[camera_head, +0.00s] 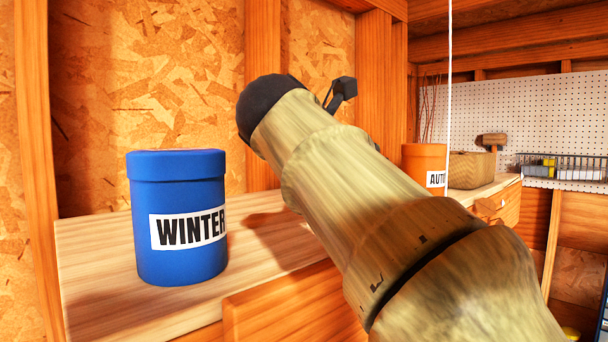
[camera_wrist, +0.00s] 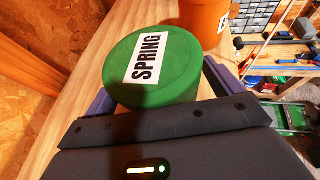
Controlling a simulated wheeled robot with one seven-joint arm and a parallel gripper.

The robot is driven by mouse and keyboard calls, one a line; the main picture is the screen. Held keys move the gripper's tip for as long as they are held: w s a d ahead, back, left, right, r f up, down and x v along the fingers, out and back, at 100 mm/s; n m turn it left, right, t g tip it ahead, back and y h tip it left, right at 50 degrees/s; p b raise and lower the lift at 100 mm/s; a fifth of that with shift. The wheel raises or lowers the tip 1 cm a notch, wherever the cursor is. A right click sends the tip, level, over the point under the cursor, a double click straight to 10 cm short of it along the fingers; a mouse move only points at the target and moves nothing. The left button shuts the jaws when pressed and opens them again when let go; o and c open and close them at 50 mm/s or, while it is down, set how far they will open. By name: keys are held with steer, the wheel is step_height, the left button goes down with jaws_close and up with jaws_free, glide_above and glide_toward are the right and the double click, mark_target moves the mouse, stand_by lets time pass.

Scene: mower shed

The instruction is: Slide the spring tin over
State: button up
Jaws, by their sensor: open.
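The spring tin (camera_wrist: 150,65) is green, with a white SPRING label on its lid. It stands upright on the wooden shelf in the wrist view. My gripper (camera_wrist: 161,93) is open, with one purple finger on each side of the tin. I cannot tell whether either finger touches it. In the head view my arm crosses the middle and hides the spring tin and the gripper.
A blue WINTER tin (camera_head: 180,218) stands on the shelf (camera_head: 95,275) at left. The orange tin is just beyond the spring tin in the wrist view (camera_wrist: 203,17). An OSB wall backs the shelf.

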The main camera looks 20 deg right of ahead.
steer(key=c, duration=1.1)
steer(key=shift+w+a, duration=0.4)
steer(key=shift+w, duration=0.25)
steer(key=shift+c, duration=0.2)
steer(key=shift+w+a, duration=0.15)
steer(key=shift+w, duration=0.5)
steer(key=o, duration=1.1)
steer(key=shift+s, duration=0.2)
steer(key=shift+o, duration=0.2)
steer(key=shift+s+a, duration=0.1)
